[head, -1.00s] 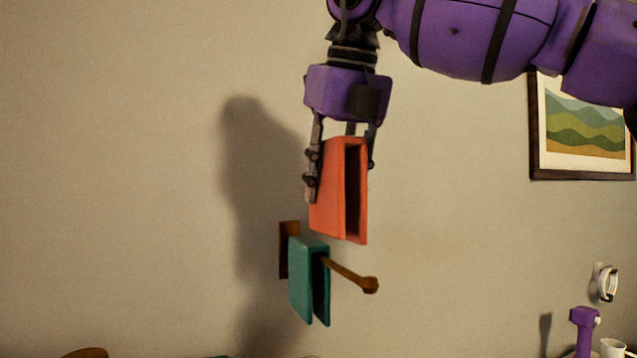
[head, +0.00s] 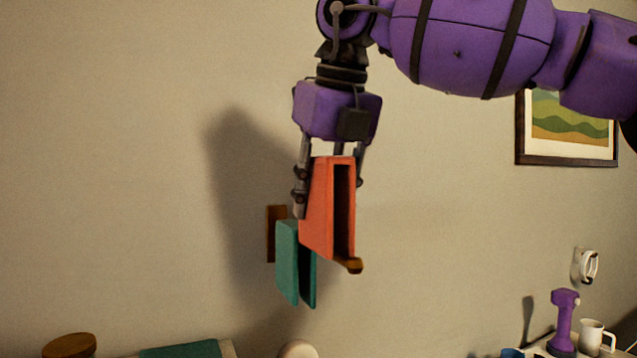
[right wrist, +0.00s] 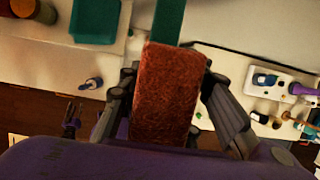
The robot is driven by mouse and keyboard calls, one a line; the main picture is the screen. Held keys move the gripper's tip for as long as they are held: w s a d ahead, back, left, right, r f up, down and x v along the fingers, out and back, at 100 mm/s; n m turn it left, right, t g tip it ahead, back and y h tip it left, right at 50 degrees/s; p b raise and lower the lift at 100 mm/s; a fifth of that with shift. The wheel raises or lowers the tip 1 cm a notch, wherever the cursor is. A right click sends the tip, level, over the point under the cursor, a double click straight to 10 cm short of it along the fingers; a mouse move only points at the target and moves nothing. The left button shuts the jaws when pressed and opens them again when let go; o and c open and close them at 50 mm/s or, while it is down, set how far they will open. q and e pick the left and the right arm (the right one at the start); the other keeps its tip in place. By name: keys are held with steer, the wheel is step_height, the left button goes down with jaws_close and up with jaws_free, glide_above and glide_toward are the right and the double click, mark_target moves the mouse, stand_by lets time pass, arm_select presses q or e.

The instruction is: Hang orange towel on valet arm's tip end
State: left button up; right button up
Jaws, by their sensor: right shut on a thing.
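The orange towel (head: 317,215) is folded into an upside-down U, with its open gap facing the camera. My right gripper (head: 330,195) is shut on its upper part and holds it upright over the valet arm. The brown knob at the valet arm's tip (head: 352,265) shows at the towel's lower edge. The towel hides most of the arm, so I cannot tell whether the arm lies inside the fold. In the right wrist view the towel's top (right wrist: 168,95) sits between the fingers. My left gripper is not in view.
A teal towel (head: 287,262) hangs on the same arm, close to the brown wall plate (head: 272,235). Below stand a purple object (head: 564,315) and a white mug (head: 592,335). A framed picture (head: 570,160) hangs at right. The wall at left is clear.

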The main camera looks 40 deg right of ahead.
step_height(320, 180, down, 11)
steer(key=shift+r, duration=0.2)
stand_by(0.8)
steer(key=o, duration=1.2)
steer(key=v, duration=1.2)
